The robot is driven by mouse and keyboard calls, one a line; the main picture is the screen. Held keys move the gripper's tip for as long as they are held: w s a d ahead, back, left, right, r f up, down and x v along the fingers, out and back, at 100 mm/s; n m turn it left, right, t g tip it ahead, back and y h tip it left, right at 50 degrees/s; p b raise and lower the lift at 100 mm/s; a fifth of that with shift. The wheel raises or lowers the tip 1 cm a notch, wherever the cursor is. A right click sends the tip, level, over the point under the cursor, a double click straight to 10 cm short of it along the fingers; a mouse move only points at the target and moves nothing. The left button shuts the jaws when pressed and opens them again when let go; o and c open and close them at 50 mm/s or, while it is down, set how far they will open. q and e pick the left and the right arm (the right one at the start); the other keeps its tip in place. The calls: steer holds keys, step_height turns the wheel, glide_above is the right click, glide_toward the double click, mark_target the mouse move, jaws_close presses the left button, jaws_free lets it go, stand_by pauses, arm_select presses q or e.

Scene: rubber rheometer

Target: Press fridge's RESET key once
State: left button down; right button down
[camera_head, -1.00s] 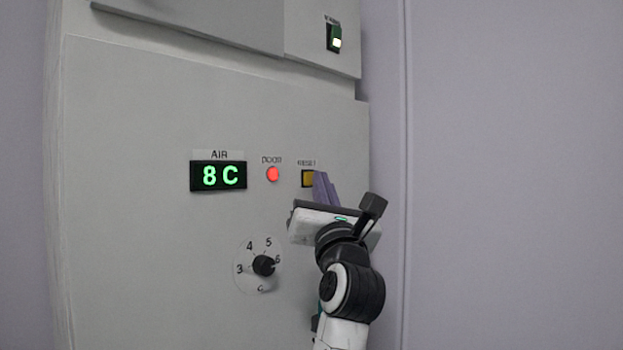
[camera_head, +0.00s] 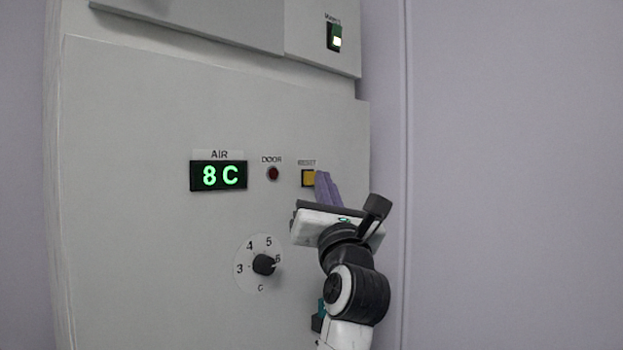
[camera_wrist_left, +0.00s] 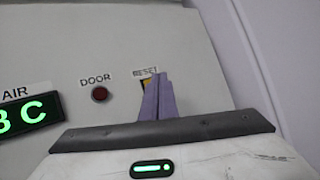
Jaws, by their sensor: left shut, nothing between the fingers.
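In the left wrist view the RESET key (camera_wrist_left: 147,83) is mostly hidden behind the fingers. My left gripper (camera_head: 319,175) is shut and empty, its purple fingertips just right of the key in the head view. In the left wrist view my left gripper (camera_wrist_left: 160,77) overlaps the key's right part. I cannot tell whether the tips touch it. My right gripper is not in view.
The DOOR lamp (camera_head: 273,174) is dark, left of the key. The AIR display (camera_head: 218,176) reads 8 C. Plain wall lies right of the fridge.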

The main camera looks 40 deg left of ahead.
arm_select(q)
steer(key=shift+d, duration=0.3)
steer(key=d, duration=0.5)
steer(key=shift+s, duration=0.2)
stand_by(0.9)
